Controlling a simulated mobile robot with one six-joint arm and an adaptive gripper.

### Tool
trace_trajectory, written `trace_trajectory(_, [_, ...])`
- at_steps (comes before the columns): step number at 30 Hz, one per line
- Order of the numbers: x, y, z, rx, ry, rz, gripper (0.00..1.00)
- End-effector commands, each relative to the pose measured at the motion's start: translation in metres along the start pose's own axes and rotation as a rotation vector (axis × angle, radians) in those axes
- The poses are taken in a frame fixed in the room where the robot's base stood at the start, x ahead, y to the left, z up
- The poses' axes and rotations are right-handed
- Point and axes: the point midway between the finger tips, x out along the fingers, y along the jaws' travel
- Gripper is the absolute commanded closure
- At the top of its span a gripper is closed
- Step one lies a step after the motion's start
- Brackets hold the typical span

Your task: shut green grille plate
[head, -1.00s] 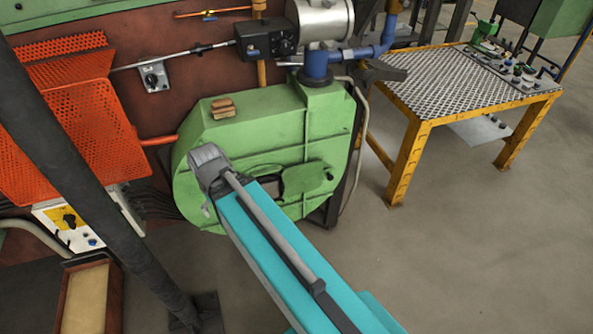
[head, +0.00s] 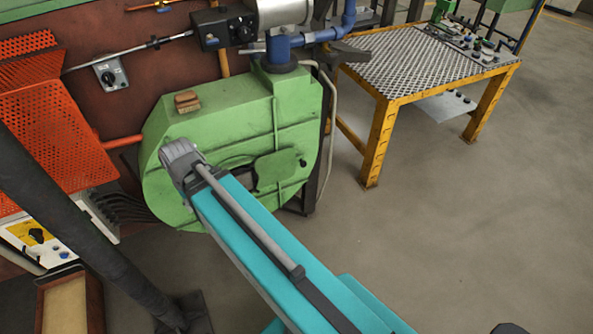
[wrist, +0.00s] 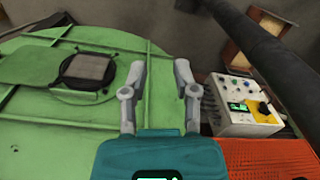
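The green grille plate (head: 275,171) is a flat green flap on the front of the big green housing (head: 215,125). It sits to the right of a dark opening (head: 243,177), which my arm partly covers.
An orange perforated guard (head: 55,135) and a white control box (head: 42,235) stand left of the housing. A dark slanted post (head: 75,240) is in front of them. A yellow table (head: 420,75) stands at the right. The floor between is clear.

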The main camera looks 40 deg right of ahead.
Motion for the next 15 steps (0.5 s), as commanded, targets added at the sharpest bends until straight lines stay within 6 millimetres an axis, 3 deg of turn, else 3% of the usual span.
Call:
trace_trajectory(1, [0.013, 0.005, -0.004, 0.014, 0.0, -0.016, 0.81])
trace_trajectory(4, [0.029, 0.013, -0.011, 0.042, 0.001, -0.053, 0.99])
trace_trajectory(15, [0.087, 0.051, -0.039, 0.163, 0.02, -0.221, 1.0])
